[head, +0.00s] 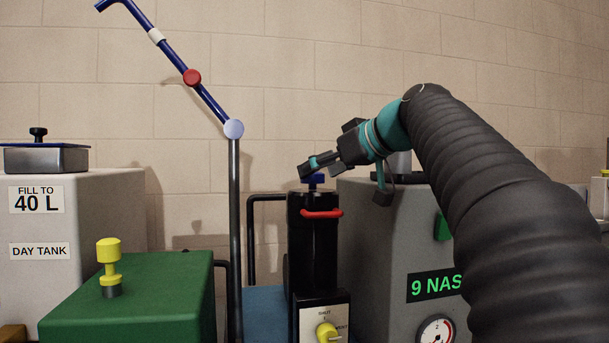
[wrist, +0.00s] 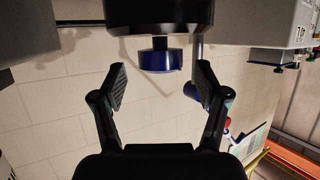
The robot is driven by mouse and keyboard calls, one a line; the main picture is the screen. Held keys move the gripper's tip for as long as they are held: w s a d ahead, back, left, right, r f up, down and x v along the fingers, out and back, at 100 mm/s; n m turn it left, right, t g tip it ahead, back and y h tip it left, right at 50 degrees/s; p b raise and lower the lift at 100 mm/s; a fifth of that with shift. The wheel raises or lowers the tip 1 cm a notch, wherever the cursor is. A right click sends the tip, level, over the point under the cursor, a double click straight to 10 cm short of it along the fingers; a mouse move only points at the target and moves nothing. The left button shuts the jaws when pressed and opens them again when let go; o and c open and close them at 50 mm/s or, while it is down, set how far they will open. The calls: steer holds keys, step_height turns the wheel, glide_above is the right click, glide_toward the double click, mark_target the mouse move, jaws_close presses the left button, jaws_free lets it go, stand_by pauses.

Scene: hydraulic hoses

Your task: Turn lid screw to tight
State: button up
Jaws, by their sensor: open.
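A blue screw knob, which looks like the lid screw, (head: 316,180) sits on top of the black filter housing (head: 312,240), which has a red handle. It also shows in the wrist view (wrist: 160,60), below a dark collar on the black housing, which appears upside down there. My gripper (head: 316,164) is tilted down over the knob from the right. In the wrist view my gripper (wrist: 161,84) is open, with one finger on each side of the knob's end and a visible gap at both sides. The fingers partly hide the knob in the head view.
A dark post (head: 235,240) with a blue lever stands left of the housing. A grey unit (head: 380,260) with a gauge stands right. A green box (head: 130,290) with a yellow valve is at front left. The day tank (head: 110,215) has a black-knobbed lid.

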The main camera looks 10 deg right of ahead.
steer(key=shift+x, duration=1.45)
steer(key=shift+a, duration=0.1)
